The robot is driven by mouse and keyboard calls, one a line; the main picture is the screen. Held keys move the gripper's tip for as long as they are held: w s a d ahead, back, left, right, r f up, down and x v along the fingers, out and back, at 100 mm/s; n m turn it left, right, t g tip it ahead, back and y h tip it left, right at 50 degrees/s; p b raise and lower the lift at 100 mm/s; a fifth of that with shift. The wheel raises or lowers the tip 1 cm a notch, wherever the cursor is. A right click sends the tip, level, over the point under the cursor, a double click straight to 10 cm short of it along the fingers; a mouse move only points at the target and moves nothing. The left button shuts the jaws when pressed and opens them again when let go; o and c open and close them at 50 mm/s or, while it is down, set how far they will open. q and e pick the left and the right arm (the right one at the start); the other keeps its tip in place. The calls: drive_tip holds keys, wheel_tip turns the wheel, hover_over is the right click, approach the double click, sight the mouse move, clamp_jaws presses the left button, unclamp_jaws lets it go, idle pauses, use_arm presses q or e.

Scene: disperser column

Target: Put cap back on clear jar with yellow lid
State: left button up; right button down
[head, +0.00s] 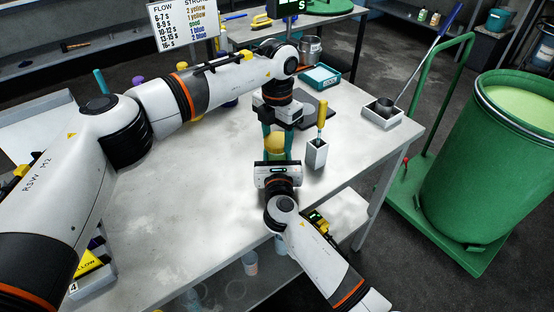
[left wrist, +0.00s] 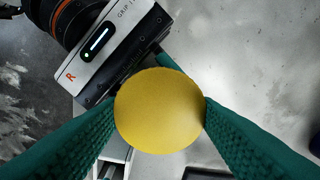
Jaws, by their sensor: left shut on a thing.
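The yellow lid (head: 275,144) is between the teal fingers of my left gripper (head: 278,138), which is shut on it from above. In the left wrist view the lid is a round yellow disc (left wrist: 160,110) with a finger pressed on each side. My right gripper (head: 278,168) is close by, just in front of and beside the lid. Its body shows at the upper left of the left wrist view (left wrist: 115,45), with only a bit of teal finger visible. The clear jar is not plainly visible; the lid and my right gripper cover the place under the lid.
A white holder (head: 317,155) with a yellow-handled tool stands right of the grippers on the table (head: 210,180). A green drum (head: 490,160) stands beyond. The table's left-middle is clear.

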use_arm(q)
drive_tip(key=m, duration=2.4)
drive_tip(key=o, duration=1.2)
drive_tip(key=shift+c, duration=0.2)
wheel_tip(320, 180, up, 12)
